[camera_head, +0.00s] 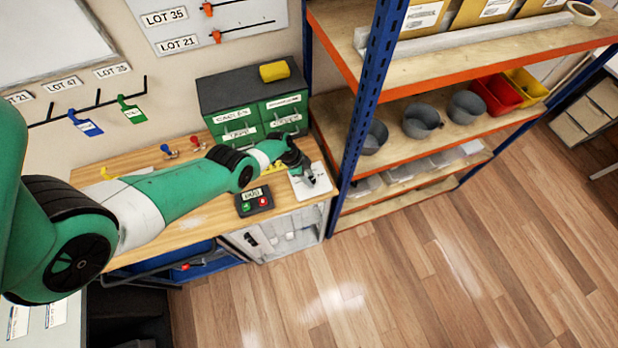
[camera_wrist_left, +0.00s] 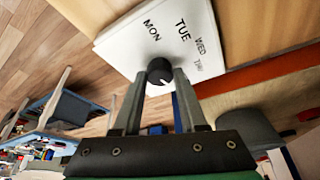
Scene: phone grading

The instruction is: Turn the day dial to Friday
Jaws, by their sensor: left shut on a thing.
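The day dial is a black round knob (camera_wrist_left: 159,68) on a white plate (camera_wrist_left: 122,52) in the left wrist view. MON, TUE, WED and a partly readable THU show on the plate; no Friday label is visible. A small white mark shows at the knob's lower edge, between the fingers, away from the readable labels. My left gripper (camera_wrist_left: 160,80) is shut on the knob. In the head view, the plate (camera_head: 323,190) lies on the workbench's right end with my left gripper (camera_head: 310,180) over it, hiding the knob. My right gripper is not in view.
A dark box with green and red buttons (camera_head: 255,201) sits left of the plate. Green labelled drawers (camera_head: 240,128) with a yellow item (camera_head: 274,71) on top stand behind. A blue shelf post (camera_head: 366,110) rises close to the plate's right.

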